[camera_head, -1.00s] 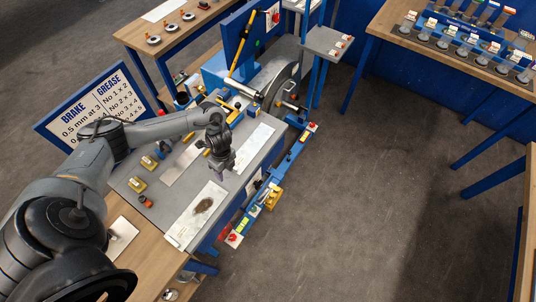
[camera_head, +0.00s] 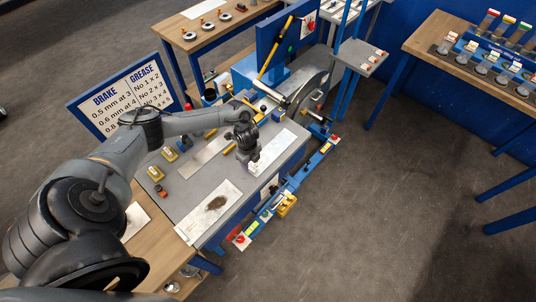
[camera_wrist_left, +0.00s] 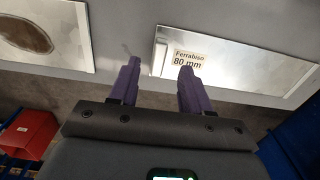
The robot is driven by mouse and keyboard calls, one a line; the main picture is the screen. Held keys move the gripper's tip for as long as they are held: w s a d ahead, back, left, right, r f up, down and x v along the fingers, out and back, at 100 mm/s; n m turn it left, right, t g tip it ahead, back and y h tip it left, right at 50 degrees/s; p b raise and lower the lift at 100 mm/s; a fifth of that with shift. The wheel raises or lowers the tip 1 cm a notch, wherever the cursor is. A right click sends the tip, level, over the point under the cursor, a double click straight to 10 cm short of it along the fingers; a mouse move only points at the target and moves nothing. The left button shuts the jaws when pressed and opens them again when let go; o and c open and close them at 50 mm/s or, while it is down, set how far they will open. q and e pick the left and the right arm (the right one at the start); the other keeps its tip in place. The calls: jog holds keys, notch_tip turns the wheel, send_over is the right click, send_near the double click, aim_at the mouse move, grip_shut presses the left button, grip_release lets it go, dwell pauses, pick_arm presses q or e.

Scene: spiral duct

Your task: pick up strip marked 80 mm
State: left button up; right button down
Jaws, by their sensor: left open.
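The strip marked 80 mm (camera_wrist_left: 232,58) is a flat, shiny metal piece with a label reading "Ferrabiso 80 mm" in the left wrist view. In the head view the strip (camera_head: 280,148) lies on the grey bench top, partly behind my left gripper. My left gripper (camera_head: 247,160) is over the bench at the strip's near left end. In the left wrist view its purple fingers (camera_wrist_left: 160,66) are apart and empty, with the right fingertip overlapping the strip's lower edge. Its height above the strip is hard to tell. My right gripper is not in view.
A pale plate with a brown patch (camera_head: 214,210) lies nearer on the bench, and another bare strip (camera_head: 205,156) lies further left. Yellow blocks (camera_head: 170,154) sit at the bench's left. A blue machine with a round grey wheel (camera_head: 308,90) stands behind. Open floor lies right.

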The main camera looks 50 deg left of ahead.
aim_at(251, 168)
pick_arm(q)
jog(key=shift+d+f, duration=0.15)
jog(key=shift+f, duration=1.8)
grip_shut()
